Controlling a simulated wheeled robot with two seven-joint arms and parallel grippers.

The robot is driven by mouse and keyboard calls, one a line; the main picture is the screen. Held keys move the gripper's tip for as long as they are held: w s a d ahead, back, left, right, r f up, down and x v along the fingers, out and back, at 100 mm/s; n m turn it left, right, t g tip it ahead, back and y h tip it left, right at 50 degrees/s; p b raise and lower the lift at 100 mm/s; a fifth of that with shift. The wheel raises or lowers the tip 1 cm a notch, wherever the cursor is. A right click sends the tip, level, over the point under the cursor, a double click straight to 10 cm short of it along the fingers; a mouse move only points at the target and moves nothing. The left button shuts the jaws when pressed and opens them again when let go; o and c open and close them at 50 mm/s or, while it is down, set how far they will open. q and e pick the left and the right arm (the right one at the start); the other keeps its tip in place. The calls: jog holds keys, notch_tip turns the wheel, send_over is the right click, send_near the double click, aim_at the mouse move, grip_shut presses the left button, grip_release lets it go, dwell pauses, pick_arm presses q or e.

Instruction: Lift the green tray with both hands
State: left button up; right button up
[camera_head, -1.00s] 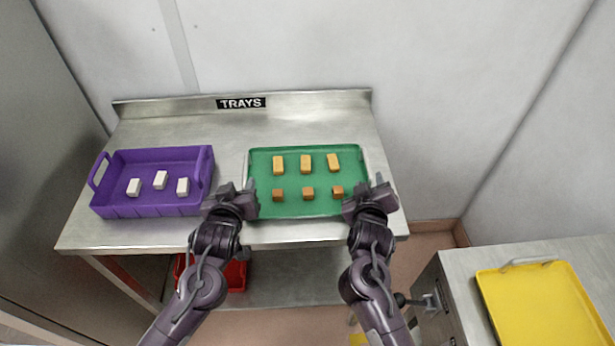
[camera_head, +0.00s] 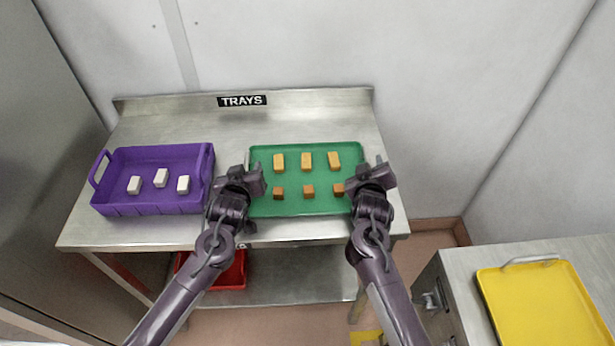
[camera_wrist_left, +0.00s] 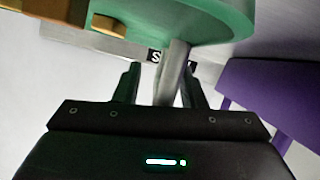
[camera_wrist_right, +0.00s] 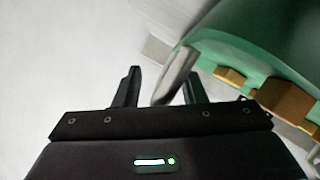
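The green tray (camera_head: 292,177) lies flat on the metal table with several yellow and brown blocks on it. My left gripper (camera_head: 250,176) is at its left end and my right gripper (camera_head: 372,172) at its right end. In the left wrist view, a silver handle (camera_wrist_left: 173,72) stands between the open fingers (camera_wrist_left: 158,82), with a gap beside it. In the right wrist view, the other silver handle (camera_wrist_right: 177,76) lies between the open fingers (camera_wrist_right: 160,88), nearer the right finger. In the head view the grippers mostly hide both handles.
A purple tray (camera_head: 150,206) with white blocks stands close to the left of my left gripper. The table (camera_head: 190,125) is clear behind the trays. A yellow tray (camera_head: 540,305) lies on a counter at lower right. A red bin (camera_head: 233,275) sits below the table.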

pick_arm(q)
grip_shut()
pick_arm(e)
grip_shut()
pick_arm(q)
jog(key=shift+r, duration=0.15)
pick_arm(e)
jog(key=shift+r, duration=0.2)
